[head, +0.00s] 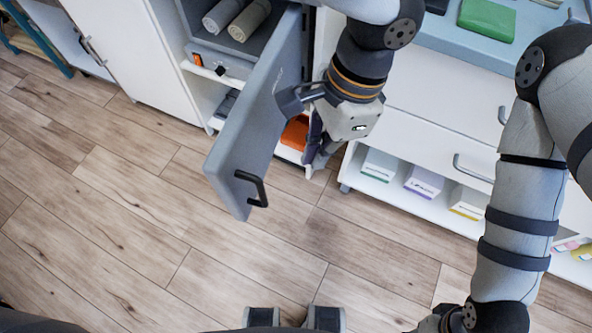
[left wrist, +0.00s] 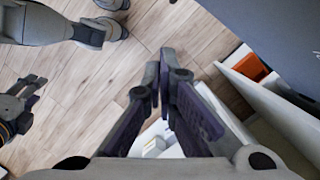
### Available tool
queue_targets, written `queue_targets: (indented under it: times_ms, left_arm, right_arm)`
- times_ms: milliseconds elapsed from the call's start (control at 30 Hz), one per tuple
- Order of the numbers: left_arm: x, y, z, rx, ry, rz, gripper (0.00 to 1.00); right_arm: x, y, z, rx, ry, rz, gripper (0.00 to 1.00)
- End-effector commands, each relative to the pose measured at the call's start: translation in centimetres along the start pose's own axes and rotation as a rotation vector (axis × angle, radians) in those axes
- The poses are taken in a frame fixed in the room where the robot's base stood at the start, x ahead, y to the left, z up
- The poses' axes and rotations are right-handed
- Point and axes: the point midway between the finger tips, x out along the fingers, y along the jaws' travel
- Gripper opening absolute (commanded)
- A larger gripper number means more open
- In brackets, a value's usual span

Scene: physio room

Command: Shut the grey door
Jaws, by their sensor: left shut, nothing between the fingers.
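The grey door (head: 240,135) stands open in the head view, swung out from the cabinet over the floor. Its black bar handle (head: 252,190) is on the face turned to the right. My left gripper (head: 318,168) is just right of that face, with its fingers pointing down and its housing close to the panel; I cannot tell if they touch. In the left wrist view its fingers (left wrist: 160,75) are shut with nothing between them. A dark grey panel, likely the door (left wrist: 262,28), fills the upper right there. My right gripper (head: 440,320) shows only in part at the bottom edge.
Rolled towels (head: 248,20) lie in the grey compartment left of the door. An orange item (head: 296,132) sits on a low shelf behind it. A white drawer unit (head: 425,140) with small boxes below stands at the right. The wooden floor (head: 110,210) left of the door is clear.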

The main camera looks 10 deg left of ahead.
Motion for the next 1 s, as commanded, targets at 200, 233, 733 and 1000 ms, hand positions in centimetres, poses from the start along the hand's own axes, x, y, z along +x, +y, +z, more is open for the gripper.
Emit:
queue_targets:
  times_ms: [200, 233, 733, 1000]
  left_arm:
    - [0.3, -0.6, -0.1, 0.017, -0.024, -0.043, 0.00]
    - [0.9, -0.6, 0.0, 0.018, -0.025, -0.042, 0.00]
    - [8.8, -1.1, 2.4, 0.012, -0.018, -0.048, 0.00]
    - [9.5, -1.1, 4.0, 0.015, -0.018, -0.045, 0.00]
  right_arm:
    - [0.3, 0.0, 0.2, 0.000, -0.011, 0.000, 0.40]
    - [0.4, 0.0, 0.3, 0.000, -0.013, 0.001, 0.40]
    - [0.2, 0.0, 0.2, -0.001, -0.008, 0.001, 0.40]
    - [-0.2, 0.0, -0.1, 0.000, 0.005, 0.000, 0.40]
